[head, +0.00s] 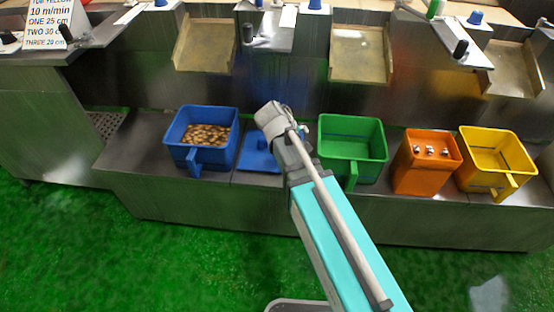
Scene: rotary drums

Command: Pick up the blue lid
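The blue lid (257,162) lies flat on the steel ledge between the blue bin and the end of my arm. A raised blue part, which looks like a handle, stands on it, and its right side is hidden behind my wrist. My gripper (300,129) is at the end of my arm, above and to the right of the lid. My wrist mostly covers it, so its fingers cannot be made out. No object shows in it.
The blue bin (178,132) with brown round pieces stands left of the lid. A green bin (365,150), an orange bin (416,179) with small items and a yellow bin (493,178) stand to the right. Steel chutes (205,48) hang above the ledge (146,158). The green floor in front is clear.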

